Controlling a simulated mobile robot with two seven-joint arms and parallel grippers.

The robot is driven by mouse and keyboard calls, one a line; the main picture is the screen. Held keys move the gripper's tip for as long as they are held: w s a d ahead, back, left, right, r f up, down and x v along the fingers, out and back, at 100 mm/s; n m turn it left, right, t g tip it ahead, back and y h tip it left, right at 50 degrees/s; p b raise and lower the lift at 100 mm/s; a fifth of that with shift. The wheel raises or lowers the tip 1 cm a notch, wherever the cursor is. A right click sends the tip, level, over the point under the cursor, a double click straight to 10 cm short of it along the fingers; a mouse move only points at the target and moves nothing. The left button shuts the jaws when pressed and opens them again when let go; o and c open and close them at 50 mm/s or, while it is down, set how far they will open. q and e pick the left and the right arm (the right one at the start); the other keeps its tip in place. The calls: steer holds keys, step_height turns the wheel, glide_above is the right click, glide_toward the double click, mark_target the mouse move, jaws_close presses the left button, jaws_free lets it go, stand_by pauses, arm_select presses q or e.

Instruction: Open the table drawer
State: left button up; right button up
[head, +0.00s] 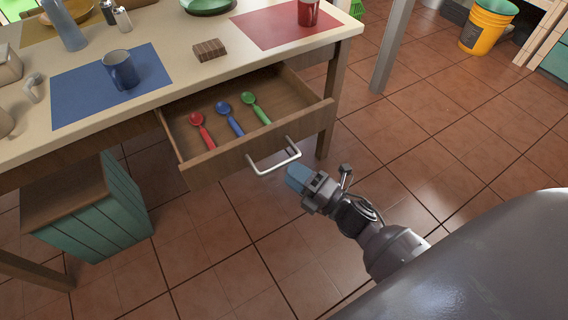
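The wooden table drawer (240,157) stands pulled out from under the table (178,95), its inside showing. A red spoon (201,130), a blue spoon (229,118) and a green spoon (255,107) lie in it. A pale metal handle (275,164) is on its front. My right gripper (298,178) is just below and right of the handle, with bluish fingertips pointing at the drawer. It seems apart from the handle; the gap between its fingers is not clear. My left gripper is not in view.
On the tabletop are a blue mat with a blue mug (121,70), a brown block (209,49) and a red mat with a red mug (308,12). A green-sided crate (97,215) stands under the table.

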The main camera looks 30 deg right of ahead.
steer(key=v, duration=0.6)
steer(key=shift+s, duration=0.2)
steer(key=shift+d, duration=0.1)
